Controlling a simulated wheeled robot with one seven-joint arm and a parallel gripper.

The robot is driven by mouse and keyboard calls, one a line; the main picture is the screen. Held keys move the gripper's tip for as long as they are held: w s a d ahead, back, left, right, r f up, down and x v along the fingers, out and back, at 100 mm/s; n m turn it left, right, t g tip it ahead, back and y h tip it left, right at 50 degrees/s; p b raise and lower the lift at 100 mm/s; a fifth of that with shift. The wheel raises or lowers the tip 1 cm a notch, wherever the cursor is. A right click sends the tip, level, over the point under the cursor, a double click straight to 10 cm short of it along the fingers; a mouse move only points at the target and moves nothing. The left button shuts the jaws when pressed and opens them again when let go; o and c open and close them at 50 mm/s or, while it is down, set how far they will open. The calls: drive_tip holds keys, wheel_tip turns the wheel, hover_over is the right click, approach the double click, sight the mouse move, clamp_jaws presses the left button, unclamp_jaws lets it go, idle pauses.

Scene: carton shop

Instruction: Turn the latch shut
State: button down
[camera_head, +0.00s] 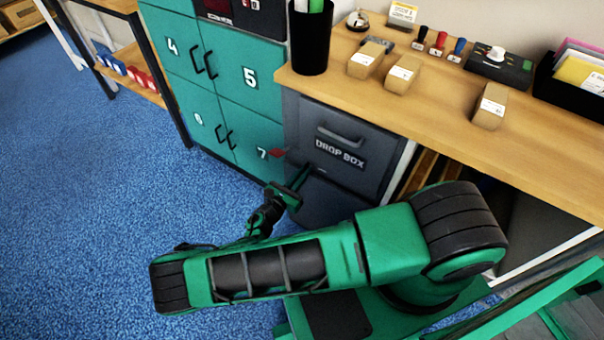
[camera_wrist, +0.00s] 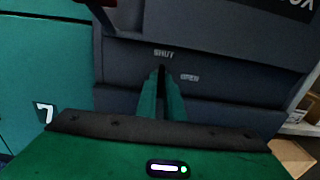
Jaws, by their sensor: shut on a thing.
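The grey drop box (camera_head: 345,150) stands under the counter, and its front fills much of the wrist view (camera_wrist: 240,50). My gripper (camera_head: 304,172) reaches its front from the left. In the wrist view my gripper's two green fingers (camera_wrist: 162,84) are close together, shut on the small dark latch (camera_wrist: 162,70) on the lower front. The fingers hide most of the latch, so its exact angle is hard to tell. Two small pale labels sit by it, one above the fingertips (camera_wrist: 163,52) and one to the right (camera_wrist: 190,77); their words are hard to read.
Teal lockers (camera_head: 222,85) stand left of the drop box. A small red piece (camera_head: 278,153) sticks out by locker 7. The wooden counter (camera_head: 440,95) above holds cartons, stamps and a black cup (camera_head: 310,40). Blue floor (camera_head: 90,190) is clear to the left.

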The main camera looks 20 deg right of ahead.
drive_tip(key=shift+d+r, duration=0.15)
drive_tip(key=shift+d, duration=0.25)
drive_tip(key=c, duration=1.9)
unclamp_jaws()
drive_tip(key=shift+o, duration=0.2)
drive_tip(key=shift+w+a, duration=0.15)
drive_tip(key=shift+a, duration=0.1)
drive_tip(key=v, duration=1.1)
drive_tip(key=shift+f, duration=0.25)
